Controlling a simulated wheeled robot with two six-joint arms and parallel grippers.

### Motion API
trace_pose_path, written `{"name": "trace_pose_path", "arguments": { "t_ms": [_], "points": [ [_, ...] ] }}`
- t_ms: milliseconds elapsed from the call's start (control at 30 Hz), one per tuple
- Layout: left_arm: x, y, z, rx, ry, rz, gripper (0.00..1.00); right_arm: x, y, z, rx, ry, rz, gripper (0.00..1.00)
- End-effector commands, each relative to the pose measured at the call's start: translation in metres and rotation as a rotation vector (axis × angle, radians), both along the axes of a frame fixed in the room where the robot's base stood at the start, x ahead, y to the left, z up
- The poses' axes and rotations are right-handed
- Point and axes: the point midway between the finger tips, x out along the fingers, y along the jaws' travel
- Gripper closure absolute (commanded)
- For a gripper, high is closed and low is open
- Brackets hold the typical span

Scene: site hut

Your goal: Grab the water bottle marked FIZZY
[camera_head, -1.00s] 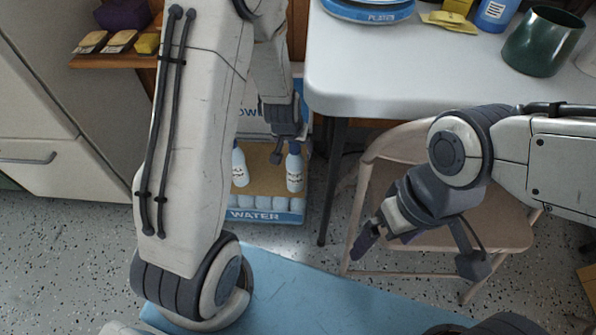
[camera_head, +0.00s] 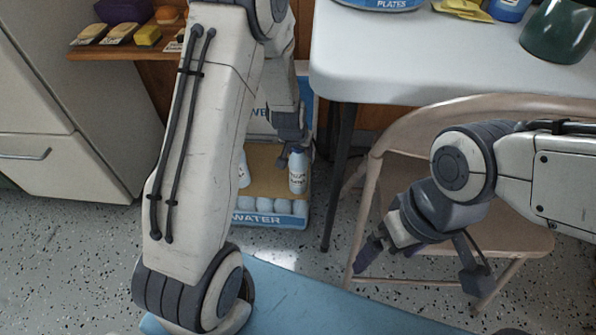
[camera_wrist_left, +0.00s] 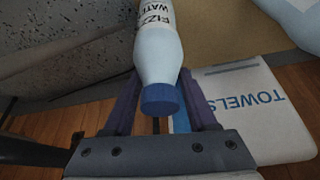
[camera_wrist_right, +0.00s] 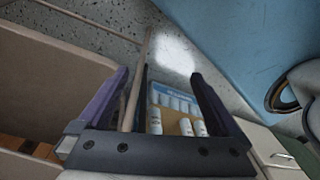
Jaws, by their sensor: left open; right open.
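The FIZZY water bottle (camera_wrist_left: 158,50) is pale with a blue cap and a white label. In the left wrist view it lies between the spread purple fingers of my left gripper (camera_wrist_left: 158,88), with the cap nearest the palm. Contact cannot be told. In the head view the bottle (camera_head: 298,175) stands upright on the water crate, its cap hidden by my left gripper (camera_head: 293,152). My right gripper (camera_head: 416,262) is open and empty by the chair; its spread fingers show in the right wrist view (camera_wrist_right: 160,76).
The blue-and-white water crate (camera_head: 268,219) holds more bottles; another bottle (camera_head: 243,170) stands left, partly behind my arm. A towels box (camera_wrist_left: 262,110) lies close to the left gripper. A white table (camera_head: 440,60) and folding chair (camera_head: 480,236) stand right. A shelf (camera_head: 125,50) is left.

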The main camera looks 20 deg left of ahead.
Motion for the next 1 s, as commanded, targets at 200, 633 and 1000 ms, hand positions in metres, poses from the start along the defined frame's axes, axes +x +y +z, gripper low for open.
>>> {"name": "trace_pose_path", "arguments": {
  "t_ms": [200,633,1000],
  "points": [
    [-0.001,0.000,-0.001,0.000,0.003,0.000,1.00,0.000,0.000,0.000,0.000,0.000,0.000,0.00],
    [-0.003,0.000,0.001,-0.001,0.008,0.000,1.00,0.000,0.000,0.002,0.000,0.000,0.000,0.00],
    [-0.001,0.000,0.037,0.000,0.002,0.000,1.00,0.000,0.000,0.033,0.000,0.000,0.000,0.00]
  ]
}}
